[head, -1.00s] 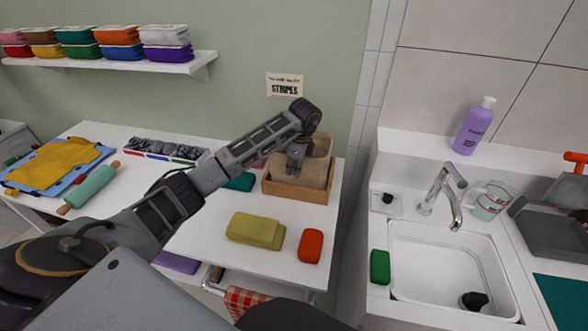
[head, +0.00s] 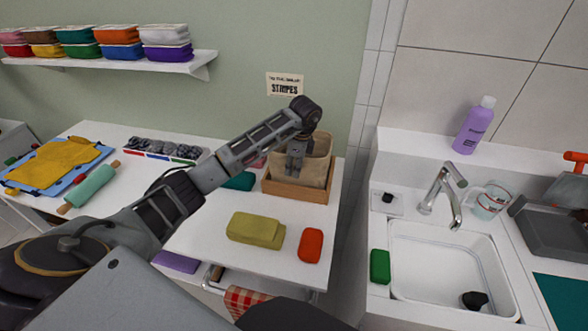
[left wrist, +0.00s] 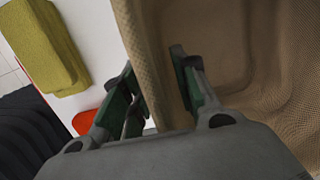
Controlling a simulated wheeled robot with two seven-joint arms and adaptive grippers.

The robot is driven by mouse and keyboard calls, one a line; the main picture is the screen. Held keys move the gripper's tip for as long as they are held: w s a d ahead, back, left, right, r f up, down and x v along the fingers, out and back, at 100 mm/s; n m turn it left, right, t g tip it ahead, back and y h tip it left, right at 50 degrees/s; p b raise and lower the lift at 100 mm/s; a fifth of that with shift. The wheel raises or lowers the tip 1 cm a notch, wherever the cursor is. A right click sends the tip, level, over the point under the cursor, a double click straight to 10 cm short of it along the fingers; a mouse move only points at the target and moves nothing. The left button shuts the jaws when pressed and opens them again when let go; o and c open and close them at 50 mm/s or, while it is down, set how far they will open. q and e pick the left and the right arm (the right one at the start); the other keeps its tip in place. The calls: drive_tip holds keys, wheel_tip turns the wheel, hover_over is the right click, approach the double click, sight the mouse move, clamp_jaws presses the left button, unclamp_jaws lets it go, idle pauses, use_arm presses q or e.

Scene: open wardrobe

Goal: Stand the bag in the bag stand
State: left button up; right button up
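The tan fabric bag (head: 318,160) stands open-topped in the wooden bag stand (head: 296,190), a low box at the right end of the white table. My left gripper (head: 294,172) points down at the bag's near side. In the left wrist view, its fingers (left wrist: 160,95) straddle the wall of the bag (left wrist: 215,45). One finger is inside the bag and the other outside, with a gap between them, so it looks open. The bag's base is hidden inside the stand. My right gripper is not in view.
An olive block (head: 256,230) and a red block (head: 311,245) lie in front of the stand. A teal piece (head: 240,181) lies left of it. A sink (head: 447,264) is at the right, across a gap.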

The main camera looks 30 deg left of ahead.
use_arm(q)
drive_tip(key=shift+w+d+r+p, duration=0.1)
drive_tip(key=shift+d+r+p, duration=0.15)
drive_tip(key=shift+r, duration=1.65)
drive_tip(key=shift+s+d+r+p, duration=0.1)
drive_tip(key=shift+d+r, duration=0.2)
drive_tip(key=shift+r, duration=1.55)
drive_tip(key=shift+w+d+r+p, duration=0.1)
drive_tip(key=shift+d+r+p, duration=0.15)
drive_tip(key=shift+r, duration=1.65)
drive_tip(key=shift+f, duration=0.1)
